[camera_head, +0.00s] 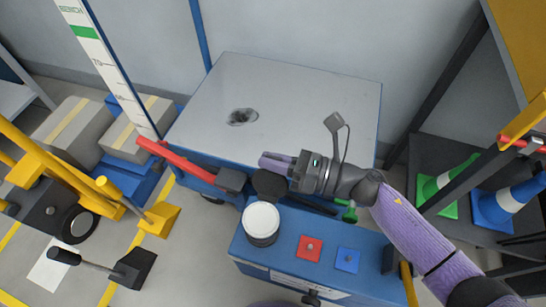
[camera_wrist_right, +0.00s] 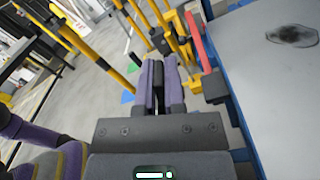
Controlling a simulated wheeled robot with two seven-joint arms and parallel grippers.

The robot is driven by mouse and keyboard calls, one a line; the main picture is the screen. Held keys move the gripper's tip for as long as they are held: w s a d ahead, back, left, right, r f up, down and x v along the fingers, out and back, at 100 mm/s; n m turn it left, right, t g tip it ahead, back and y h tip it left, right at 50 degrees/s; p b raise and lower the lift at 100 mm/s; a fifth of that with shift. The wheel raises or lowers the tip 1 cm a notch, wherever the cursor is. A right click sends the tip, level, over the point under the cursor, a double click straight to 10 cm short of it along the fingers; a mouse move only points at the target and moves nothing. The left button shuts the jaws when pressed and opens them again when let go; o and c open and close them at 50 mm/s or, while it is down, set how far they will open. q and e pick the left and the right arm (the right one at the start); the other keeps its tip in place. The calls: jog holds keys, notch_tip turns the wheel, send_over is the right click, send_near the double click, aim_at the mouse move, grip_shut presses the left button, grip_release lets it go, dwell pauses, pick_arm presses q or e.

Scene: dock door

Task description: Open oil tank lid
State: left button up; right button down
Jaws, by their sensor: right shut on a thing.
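A short black cylinder with a white round top (camera_head: 262,220) stands on the blue cabinet. A black round lid (camera_head: 268,184) is just behind it, partly covered by my right gripper. My right gripper (camera_head: 272,161) comes in from the right, with its purple fingers pointing left. It is shut on the black lid, though the grip itself is partly hidden. In the right wrist view, the fingers (camera_wrist_right: 158,88) are close together with a dark strip between them. My left gripper is not in view.
A grey-topped blue table (camera_head: 300,95) with a dark stain stands behind. The blue cabinet (camera_head: 330,230) carries a red button plate (camera_head: 310,248) and a blue one (camera_head: 347,260). A red lever (camera_head: 185,163) reaches in from the left. Cones (camera_head: 505,198) stand on the right shelf.

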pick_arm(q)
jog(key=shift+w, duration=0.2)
pick_arm(e)
jog(key=shift+s+a+r+n, duration=0.15)
jog(key=shift+s+n, duration=0.3)
jog(key=shift+n, duration=0.15)
jog(key=shift+s+a+r+n, duration=0.1)
jog(key=shift+s+a+n, duration=0.05)
jog(key=shift+s+n, duration=0.4)
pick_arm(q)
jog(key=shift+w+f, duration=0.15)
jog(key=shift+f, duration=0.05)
pick_arm(e)
jog(key=shift+w, duration=0.15)
jog(key=c, duration=0.7)
grip_release()
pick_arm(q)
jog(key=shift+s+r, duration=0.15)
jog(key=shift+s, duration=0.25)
pick_arm(e)
jog(key=shift+d, duration=0.35)
pick_arm(q)
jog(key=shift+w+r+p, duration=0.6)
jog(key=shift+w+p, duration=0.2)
jog(key=shift+p, duration=0.05)
pick_arm(e)
jog(key=v, duration=0.9)
jog(key=shift+d, duration=0.1)
